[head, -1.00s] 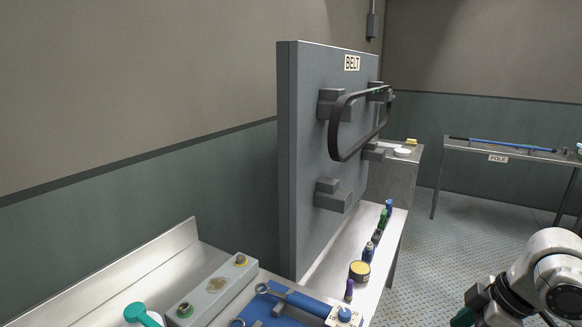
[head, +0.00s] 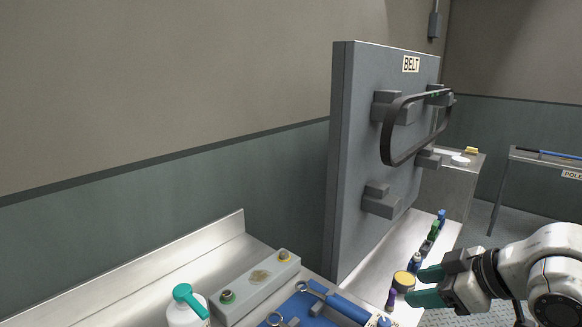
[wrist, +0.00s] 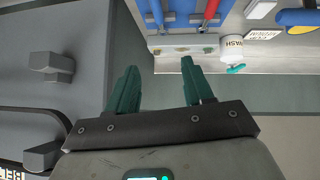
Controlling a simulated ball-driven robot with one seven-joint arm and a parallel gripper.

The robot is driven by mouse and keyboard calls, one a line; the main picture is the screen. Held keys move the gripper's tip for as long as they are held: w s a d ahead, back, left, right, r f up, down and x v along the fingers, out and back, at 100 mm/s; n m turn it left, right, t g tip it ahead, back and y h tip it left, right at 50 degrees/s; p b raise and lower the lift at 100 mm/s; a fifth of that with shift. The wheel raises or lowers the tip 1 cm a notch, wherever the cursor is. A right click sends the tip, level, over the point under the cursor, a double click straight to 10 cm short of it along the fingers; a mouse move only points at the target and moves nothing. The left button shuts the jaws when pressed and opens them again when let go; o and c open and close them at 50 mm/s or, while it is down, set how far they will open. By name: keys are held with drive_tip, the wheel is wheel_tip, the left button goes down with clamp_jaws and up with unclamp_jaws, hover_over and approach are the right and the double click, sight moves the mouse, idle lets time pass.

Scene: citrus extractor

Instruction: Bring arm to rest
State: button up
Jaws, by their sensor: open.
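My gripper (head: 415,285) is at the lower right of the head view, its two green fingers spread and pointing left. In the wrist view my gripper (wrist: 160,66) is open, with nothing seen between the fingers. My white arm reaches in from the right edge.
A grey upright panel marked BELT (head: 345,160) carries a black belt (head: 388,145) on blocks. Small bottles (head: 436,230) line the bench beside it.

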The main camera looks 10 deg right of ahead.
drive_tip(key=w+a+m+t+y, duration=0.1)
drive_tip(key=w+a, duration=0.1)
drive_tip(key=a, duration=0.3)
drive_tip(key=s+a+f+m+g+h, duration=0.1)
drive_tip(key=s+a+f+m, duration=0.2)
drive_tip(key=s+f, duration=0.35)
drive_tip(key=s+a+f+m+g+h, duration=0.1)
drive_tip(key=s+a+f+m, duration=0.2)
drive_tip(key=f, duration=0.7)
drive_tip(key=s+d+f+g+h, duration=0.1)
drive_tip(key=s+d+f+g, duration=0.1)
drive_tip(key=s+f, duration=0.4)
drive_tip(key=s+d+f+m+g+h, duration=0.1)
drive_tip(key=s+f, duration=0.6)
drive_tip(key=s, duration=0.7)
drive_tip(key=d+g+h, duration=0.1)
drive_tip(key=d+g, duration=0.1)
drive_tip(key=d, duration=0.1)
drive_tip(key=shift+s+d+f+m+g+h, duration=0.15)
drive_tip(key=shift+s+f+m+g+h, duration=0.05)
drive_tip(key=shift+s+m+g+h, duration=0.1)
